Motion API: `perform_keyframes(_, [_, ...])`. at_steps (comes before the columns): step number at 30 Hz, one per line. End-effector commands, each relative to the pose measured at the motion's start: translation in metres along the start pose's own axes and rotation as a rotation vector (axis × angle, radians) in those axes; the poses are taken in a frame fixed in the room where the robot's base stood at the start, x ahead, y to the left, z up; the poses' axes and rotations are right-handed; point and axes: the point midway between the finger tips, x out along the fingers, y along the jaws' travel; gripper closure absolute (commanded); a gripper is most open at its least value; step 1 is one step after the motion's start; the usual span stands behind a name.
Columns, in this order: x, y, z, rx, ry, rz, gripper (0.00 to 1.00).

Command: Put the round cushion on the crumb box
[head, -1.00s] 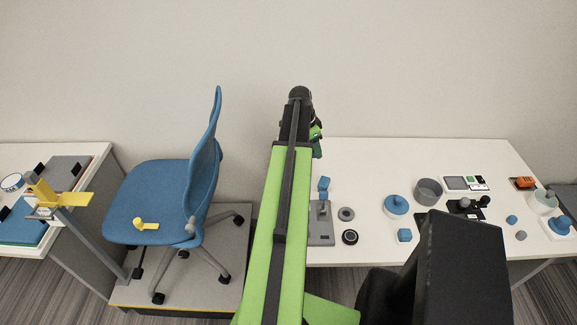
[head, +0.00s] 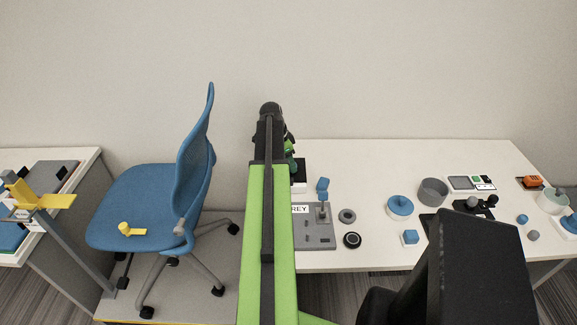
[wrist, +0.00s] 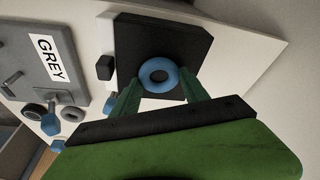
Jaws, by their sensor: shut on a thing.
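The round cushion (wrist: 146,76) is a blue ring with a dark centre in the wrist view. My gripper (wrist: 160,88) is shut on it, one green finger on each side. A dark, square-topped box (wrist: 190,40) lies beyond the cushion and is likely the crumb box; I see no label on it. The cushion overlaps its near part in the picture; I cannot tell whether they touch. In the head view my gripper (head: 290,152) is at the far end of the arm, over the left part of the table, with the box (head: 300,170) partly hidden behind it.
A grey board marked GREY (head: 313,238) lies just in front of the box, with a small blue part on it. Grey and black rings (head: 347,216) lie to its right. A blue chair (head: 140,205) stands left of the table. Several blue and grey parts lie farther right.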

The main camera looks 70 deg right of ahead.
Motion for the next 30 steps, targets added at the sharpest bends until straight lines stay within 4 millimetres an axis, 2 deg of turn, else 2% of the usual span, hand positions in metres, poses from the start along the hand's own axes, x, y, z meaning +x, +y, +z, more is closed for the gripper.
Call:
perform_keyframes(6, [0.004,0.000,0.001,-0.001,0.000,0.000,0.86])
perform_keyframes(7, [0.002,0.000,0.001,-0.001,0.000,0.000,0.44])
perform_keyframes(11, [0.002,0.000,0.001,-0.001,0.000,0.000,0.27])
perform_keyframes(23, [-0.004,0.000,0.000,-0.002,0.000,0.000,0.26])
perform_keyframes(26, [-0.014,0.000,-0.001,-0.002,0.000,0.000,0.26])
perform_keyframes(30, [-0.041,0.000,-0.002,-0.002,0.000,0.000,0.26])
